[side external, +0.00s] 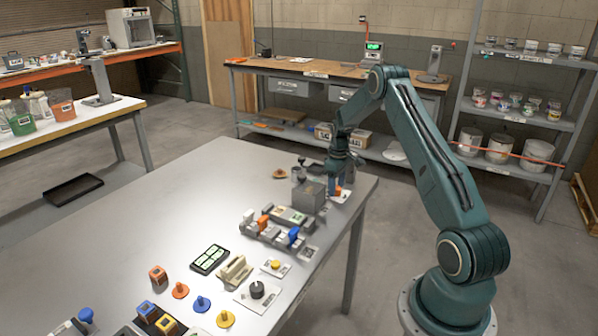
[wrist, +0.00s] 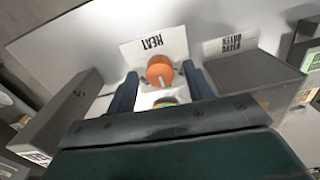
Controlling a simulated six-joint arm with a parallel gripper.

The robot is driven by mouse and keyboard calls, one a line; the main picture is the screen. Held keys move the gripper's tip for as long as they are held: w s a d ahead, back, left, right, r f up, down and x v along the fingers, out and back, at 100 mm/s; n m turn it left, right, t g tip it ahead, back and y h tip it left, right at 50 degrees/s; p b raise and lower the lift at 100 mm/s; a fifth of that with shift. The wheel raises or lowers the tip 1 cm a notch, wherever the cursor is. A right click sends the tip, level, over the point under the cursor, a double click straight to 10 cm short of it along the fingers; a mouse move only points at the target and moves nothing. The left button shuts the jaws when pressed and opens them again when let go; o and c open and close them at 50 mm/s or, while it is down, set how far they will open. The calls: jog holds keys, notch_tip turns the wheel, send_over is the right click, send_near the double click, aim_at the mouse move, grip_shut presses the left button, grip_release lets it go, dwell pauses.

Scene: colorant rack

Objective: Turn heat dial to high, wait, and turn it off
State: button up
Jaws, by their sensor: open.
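The heat dial (wrist: 160,69) is a round orange knob with a pale pointer line, on a white plate (wrist: 125,52) marked HEAT. In the wrist view the pointer slants down and slightly right. My gripper (wrist: 161,76) is open, with one dark blue finger on each side of the dial. I cannot tell whether the fingers touch it. In the side external view my gripper (side external: 338,178) points down over the far right table corner, and a bit of the orange dial (side external: 338,191) shows below it.
A grey box (wrist: 250,75) stands close to the right finger, behind a WATER BATH label (wrist: 231,45). Another grey block (wrist: 62,120) is at the left.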

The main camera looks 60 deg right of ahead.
jog(key=shift+f, duration=0.4)
jog(key=c, duration=1)
jog(key=shift+m, duration=0.5)
jog(key=m, duration=1.1)
jog(key=shift+o, duration=0.2)
